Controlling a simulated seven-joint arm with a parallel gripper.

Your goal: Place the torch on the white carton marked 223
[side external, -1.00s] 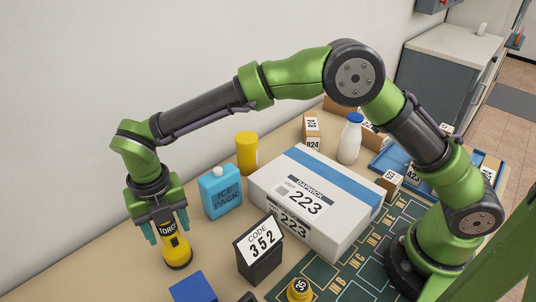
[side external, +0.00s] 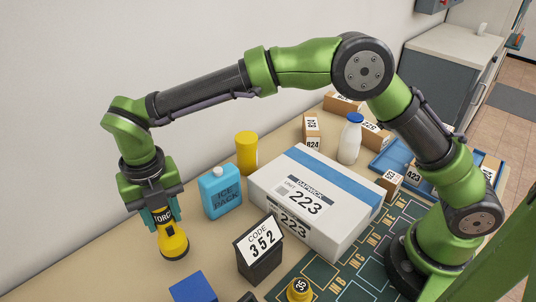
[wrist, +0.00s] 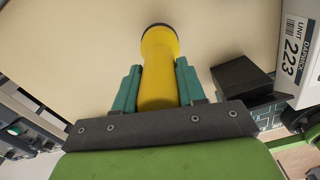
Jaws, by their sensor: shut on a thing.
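The yellow and black torch (side external: 172,243) is in my gripper (side external: 163,217) at the left of the side external view. My gripper is shut around the torch's upper body, and the wide head points down. Whether its lower end touches the table is hard to tell. In the wrist view the torch (wrist: 160,65) lies between the two teal fingers (wrist: 158,88). The white carton marked 223 (side external: 335,222) stands on the table to the right of my gripper, with a blue stripe across its flat, empty top. Part of it shows in the wrist view (wrist: 297,50).
A black CODE 352 stand (side external: 259,255) is between the torch and the carton's front. A blue ice pack (side external: 220,193) and a yellow cylinder (side external: 246,153) stand behind. A blue block (side external: 193,288) and a yellow weight (side external: 299,289) are in front. A white bottle (side external: 350,140) stands behind the carton.

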